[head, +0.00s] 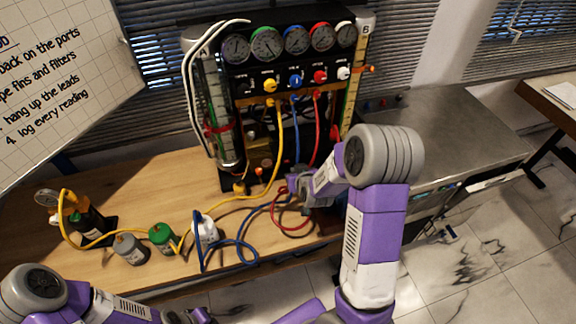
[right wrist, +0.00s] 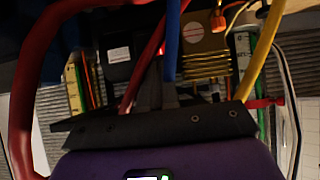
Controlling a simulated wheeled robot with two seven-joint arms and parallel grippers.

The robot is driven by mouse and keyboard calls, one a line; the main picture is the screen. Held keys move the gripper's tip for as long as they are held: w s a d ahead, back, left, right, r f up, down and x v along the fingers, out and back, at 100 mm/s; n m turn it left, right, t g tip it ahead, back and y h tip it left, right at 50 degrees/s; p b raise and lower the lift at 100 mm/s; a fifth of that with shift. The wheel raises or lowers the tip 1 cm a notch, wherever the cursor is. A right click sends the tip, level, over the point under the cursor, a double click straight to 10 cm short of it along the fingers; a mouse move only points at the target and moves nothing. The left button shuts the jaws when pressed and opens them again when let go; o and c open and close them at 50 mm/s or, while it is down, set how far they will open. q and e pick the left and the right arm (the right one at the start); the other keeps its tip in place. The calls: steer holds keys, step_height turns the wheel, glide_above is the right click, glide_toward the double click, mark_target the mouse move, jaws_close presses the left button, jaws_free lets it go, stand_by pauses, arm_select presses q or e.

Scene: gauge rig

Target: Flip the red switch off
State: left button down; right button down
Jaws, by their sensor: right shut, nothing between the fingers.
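The gauge rig (head: 250,95) stands at the back of the wooden bench, with a row of dials and coloured knobs. A red knob (head: 320,76) is on its panel. I cannot make out a red switch for certain; the lower right of the rig is partly hidden by my right arm. My right gripper (head: 297,190) is low in front of the rig, among the hoses, shut and empty. In the right wrist view its dark fingers (right wrist: 170,92) point at the rig, with red and blue hoses crossing in front. My left gripper is out of view.
Yellow, blue and red hoses (head: 292,230) loop over the bench front near my right gripper. The steel counter (head: 440,125) at right is mostly clear.

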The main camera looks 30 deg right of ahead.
steer(key=x, duration=1)
steer(key=shift+w+f, duration=0.2)
steer(key=shift+w, duration=0.1)
